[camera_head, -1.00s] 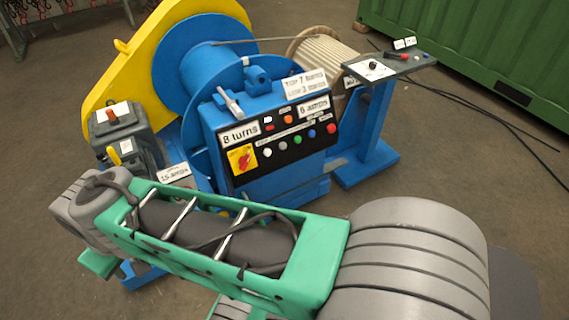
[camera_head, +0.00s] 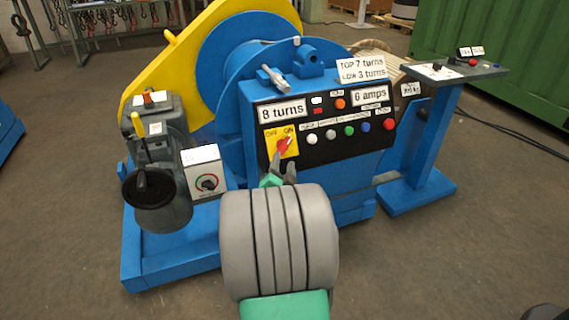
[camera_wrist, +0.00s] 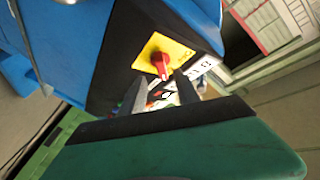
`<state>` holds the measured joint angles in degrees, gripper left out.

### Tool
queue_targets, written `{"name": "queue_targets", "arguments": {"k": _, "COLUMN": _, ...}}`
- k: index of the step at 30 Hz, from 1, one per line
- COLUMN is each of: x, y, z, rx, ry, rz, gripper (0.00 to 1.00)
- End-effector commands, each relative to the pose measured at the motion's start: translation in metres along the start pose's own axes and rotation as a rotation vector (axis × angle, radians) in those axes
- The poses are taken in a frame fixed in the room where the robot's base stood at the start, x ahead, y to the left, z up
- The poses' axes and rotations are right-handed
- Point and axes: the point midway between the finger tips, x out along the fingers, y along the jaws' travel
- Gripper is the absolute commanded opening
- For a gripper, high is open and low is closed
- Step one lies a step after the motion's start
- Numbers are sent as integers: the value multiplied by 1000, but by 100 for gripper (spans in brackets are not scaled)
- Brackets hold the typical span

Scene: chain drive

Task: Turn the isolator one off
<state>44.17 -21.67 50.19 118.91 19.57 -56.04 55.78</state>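The isolator is a red rotary knob (camera_head: 284,145) on a yellow plate (camera_head: 271,147) marked OFF and ON, at the left of the black control panel. The knob looks tilted toward the ON side. In the wrist view the red knob (camera_wrist: 160,65) stands just beyond my fingertips, roughly between them, on its yellow plate (camera_wrist: 176,49). My gripper (camera_head: 282,165) is just in front of and below the knob. In the wrist view my gripper (camera_wrist: 161,82) has its two fingers apart, with nothing held. Whether a fingertip touches the knob cannot be told.
The black panel (camera_head: 350,150) carries several coloured buttons right of the isolator. A white dial box (camera_head: 204,172) and a grey motor (camera_head: 160,203) stand left of my arm. A blue pedestal (camera_head: 433,140) stands at the right. Open floor lies in front.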

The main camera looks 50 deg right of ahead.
Motion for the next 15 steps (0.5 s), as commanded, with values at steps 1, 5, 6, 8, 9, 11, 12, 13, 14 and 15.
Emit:
{"name": "queue_targets", "arguments": {"k": 1, "x": 8, "y": -1, "z": -2, "rx": -1, "ry": 1, "rz": 2, "gripper": 38}}
{"name": "queue_targets", "arguments": {"k": 5, "x": 34, "y": 0, "z": 0, "rx": -1, "ry": -1, "rz": 2, "gripper": 38}}
{"name": "queue_targets", "arguments": {"k": 6, "x": 42, "y": 0, "z": 0, "rx": -1, "ry": -1, "rz": 1, "gripper": 38}}
{"name": "queue_targets", "arguments": {"k": 8, "x": 52, "y": 0, "z": 0, "rx": -2, "ry": -1, "rz": 1, "gripper": 38}}
{"name": "queue_targets", "arguments": {"k": 9, "x": 58, "y": -1, "z": 0, "rx": -1, "ry": -3, "rz": 1, "gripper": 38}}
{"name": "queue_targets", "arguments": {"k": 11, "x": 64, "y": -1, "z": 0, "rx": -2, "ry": -3, "rz": 0, "gripper": 38}}
{"name": "queue_targets", "arguments": {"k": 12, "x": 66, "y": -2, "z": 0, "rx": -3, "ry": -3, "rz": 0, "gripper": 38}}
{"name": "queue_targets", "arguments": {"k": 13, "x": 68, "y": -2, "z": 0, "rx": -3, "ry": -3, "rz": 0, "gripper": 38}}
{"name": "queue_targets", "arguments": {"k": 14, "x": 68, "y": -2, "z": 0, "rx": -3, "ry": -3, "rz": -1, "gripper": 38}}
{"name": "queue_targets", "arguments": {"k": 15, "x": 69, "y": -3, "z": -1, "rx": -3, "ry": -4, "rz": -1, "gripper": 38}}
